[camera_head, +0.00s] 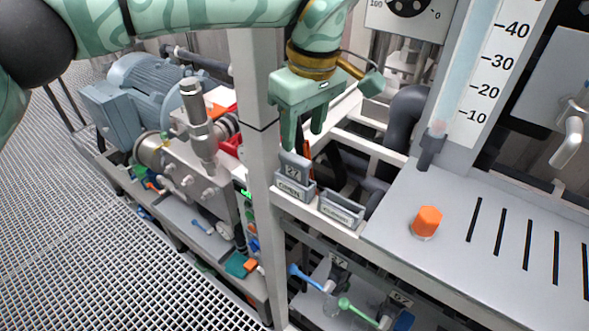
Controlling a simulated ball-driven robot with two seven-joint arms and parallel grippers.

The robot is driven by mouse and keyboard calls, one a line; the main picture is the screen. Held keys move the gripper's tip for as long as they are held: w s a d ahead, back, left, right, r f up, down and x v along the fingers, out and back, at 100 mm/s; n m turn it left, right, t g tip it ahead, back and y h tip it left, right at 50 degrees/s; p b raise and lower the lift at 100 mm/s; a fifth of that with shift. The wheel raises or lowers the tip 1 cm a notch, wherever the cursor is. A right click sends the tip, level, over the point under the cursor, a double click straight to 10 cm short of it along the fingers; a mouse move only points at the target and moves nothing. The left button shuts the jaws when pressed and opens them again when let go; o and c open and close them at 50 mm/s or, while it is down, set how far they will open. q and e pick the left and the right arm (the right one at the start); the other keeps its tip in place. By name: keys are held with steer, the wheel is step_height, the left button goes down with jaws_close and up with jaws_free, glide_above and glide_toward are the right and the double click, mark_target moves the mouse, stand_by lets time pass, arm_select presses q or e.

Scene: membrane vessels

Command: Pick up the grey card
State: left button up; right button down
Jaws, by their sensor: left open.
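The grey card (293,173), marked 27, stands upright in a small grey holder (294,190) with a lettered label, fixed to the white frame. My left gripper (303,139) is green and open, with its fingers pointing down just above the card. Its nearer fingertip is close to the card's top edge; I cannot tell whether they touch. No card is held between the fingers. My right gripper is not in view.
A second grey holder (341,209) sits right of the first and looks empty. A pale upright post (256,130) stands close left of the gripper. A slotted grey panel (455,235) with an orange knob (427,221) lies to the right. Coloured valve handles (357,311) are below.

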mark_target(295, 157)
arm_select(q)
steer(key=shift+s+f, duration=0.1)
steer(key=shift+f, duration=0.15)
steer(key=f, duration=0.1)
steer(key=a+f, duration=0.1)
steer(key=f, duration=0.2)
steer(key=shift+w+a+f, duration=0.15)
steer(key=shift+w+f, duration=0.15)
steer(key=shift+f, duration=0.1)
steer(key=shift+s, duration=0.1)
jaws_close()
